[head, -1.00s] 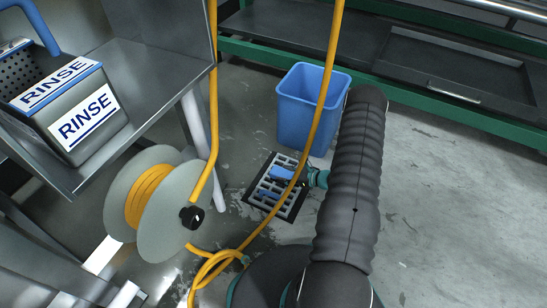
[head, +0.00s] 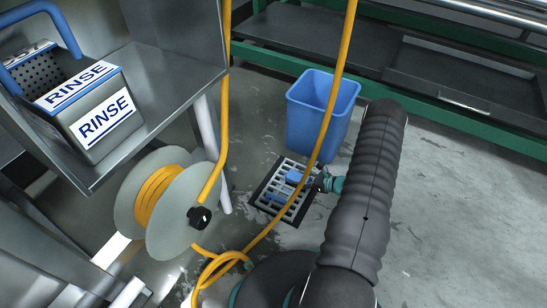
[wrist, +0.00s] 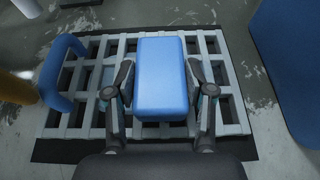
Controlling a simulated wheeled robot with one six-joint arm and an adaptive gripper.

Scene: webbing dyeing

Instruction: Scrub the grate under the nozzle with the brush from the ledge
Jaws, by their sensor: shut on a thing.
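The brush shows as a blue block (wrist: 161,78) between the fingers of my gripper (wrist: 161,100) in the wrist view. My gripper is shut on it, directly over the grate. The grate (wrist: 216,75) is pale with dark slots and a dark border; in the head view the grate (head: 299,208) lies on the floor, partly covered by my gripper and the brush (head: 294,176). Bristles are hidden, so contact with the bars cannot be told. A curved blue piece (wrist: 53,78) stands at the grate's left in the wrist view; its link to the brush is unclear. I cannot make out the nozzle.
A blue bin (head: 318,112) stands just behind the grate. A yellow hose (head: 336,95) crosses in front of the grate, and a hose reel (head: 180,225) stands to its left. A RINSE container (head: 88,115) sits on a metal ledge (head: 150,125). Wet floor is open at right.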

